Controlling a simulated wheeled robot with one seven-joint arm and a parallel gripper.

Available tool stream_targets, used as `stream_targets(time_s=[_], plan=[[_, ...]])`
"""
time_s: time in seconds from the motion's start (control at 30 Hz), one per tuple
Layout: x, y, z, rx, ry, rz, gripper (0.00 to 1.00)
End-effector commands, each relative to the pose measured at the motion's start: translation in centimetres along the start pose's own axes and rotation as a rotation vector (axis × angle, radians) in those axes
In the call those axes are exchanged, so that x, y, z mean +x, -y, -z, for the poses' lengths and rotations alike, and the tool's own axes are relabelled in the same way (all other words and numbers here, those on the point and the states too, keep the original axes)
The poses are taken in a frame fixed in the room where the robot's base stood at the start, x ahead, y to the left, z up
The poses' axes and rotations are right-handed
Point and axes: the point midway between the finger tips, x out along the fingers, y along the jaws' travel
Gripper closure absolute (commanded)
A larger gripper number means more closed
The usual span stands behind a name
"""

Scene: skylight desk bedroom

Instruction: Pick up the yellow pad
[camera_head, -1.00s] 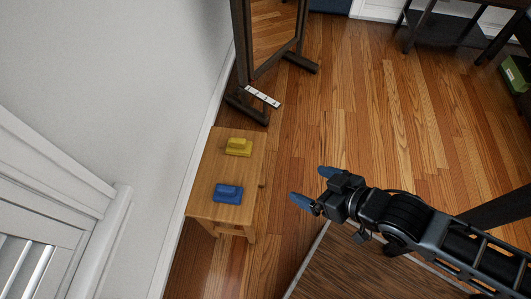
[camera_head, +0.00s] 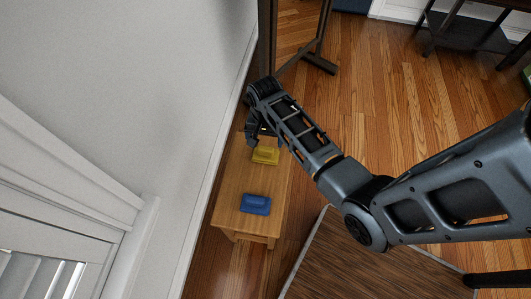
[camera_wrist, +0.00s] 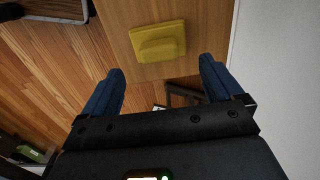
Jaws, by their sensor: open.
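The yellow pad (camera_head: 265,155) lies on a small wooden stool (camera_head: 229,209), toward its far end. In the wrist view the yellow pad (camera_wrist: 159,42) shows as a flat base with a raised block on it. My gripper (camera_wrist: 163,80) is open, its two blue fingers apart. The pad appears just beyond the fingertips, between their lines, with nothing held. In the head view my arm reaches across to the stool's far end, and the fingers are mostly hidden behind it.
A blue pad (camera_head: 255,204) lies on the near part of the stool. A dark-framed standing mirror (camera_head: 266,40) stands just past the stool. The wall (camera_head: 160,90) runs close along the left. A brown rug (camera_head: 350,262) lies to the right.

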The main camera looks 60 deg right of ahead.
Motion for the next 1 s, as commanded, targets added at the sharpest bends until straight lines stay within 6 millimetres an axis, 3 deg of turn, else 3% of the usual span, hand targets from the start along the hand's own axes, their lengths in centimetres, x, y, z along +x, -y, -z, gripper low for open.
stream_targets(time_s=[0.37,0.6,0.93,1.0], plan=[[3.6,0.0,0.1,0.007,0.011,-0.005,0.06],[6.9,-0.2,0.3,0.006,0.009,-0.004,0.06],[7.7,-0.2,0.3,0.005,0.006,-0.003,0.06],[7.7,-0.2,0.3,0.005,0.007,-0.003,0.11]])
